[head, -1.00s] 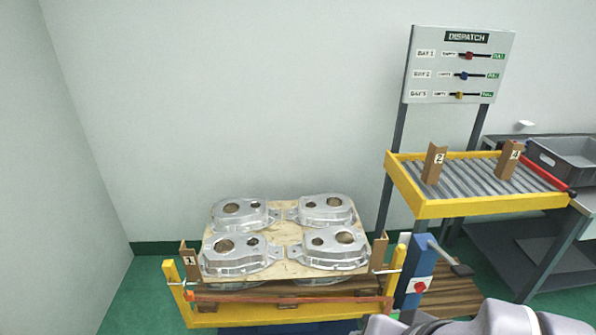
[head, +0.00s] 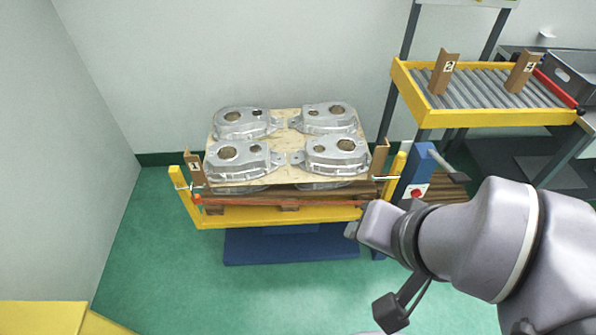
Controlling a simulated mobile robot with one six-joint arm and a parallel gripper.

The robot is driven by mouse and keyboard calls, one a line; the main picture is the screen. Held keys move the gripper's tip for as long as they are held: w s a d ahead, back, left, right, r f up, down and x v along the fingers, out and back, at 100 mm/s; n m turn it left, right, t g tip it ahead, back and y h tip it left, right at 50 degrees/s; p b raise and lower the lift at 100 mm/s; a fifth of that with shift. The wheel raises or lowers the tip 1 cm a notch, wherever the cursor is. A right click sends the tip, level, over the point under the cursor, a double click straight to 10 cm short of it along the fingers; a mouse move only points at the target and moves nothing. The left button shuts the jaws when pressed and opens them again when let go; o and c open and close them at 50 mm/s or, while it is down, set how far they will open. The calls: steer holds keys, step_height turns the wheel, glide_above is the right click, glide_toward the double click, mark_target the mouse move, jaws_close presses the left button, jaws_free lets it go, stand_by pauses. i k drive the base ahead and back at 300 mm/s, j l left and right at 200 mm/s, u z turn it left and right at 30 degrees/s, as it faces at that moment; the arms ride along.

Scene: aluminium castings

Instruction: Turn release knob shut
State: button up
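A small red knob (head: 417,193) sits on a light plate on the front of a blue post (head: 416,170). The post stands at the right end of the yellow lift frame. My arm reaches in from the right, below and in front of the post. The arm's dark far end, where my gripper (head: 352,229) seems to be, is left of and below the knob and appears apart from it. I cannot make out its fingers or whether they are open.
Several aluminium castings (head: 238,159) lie on a board on the yellow lift frame (head: 270,217). A lever with a black grip (head: 456,176) juts right from the blue post. A yellow-framed roller conveyor (head: 470,116) stands behind. Green floor in front is clear.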

mark_target(416, 192)
steer(key=k+l+u, duration=0.15)
steer(key=k, duration=1.05)
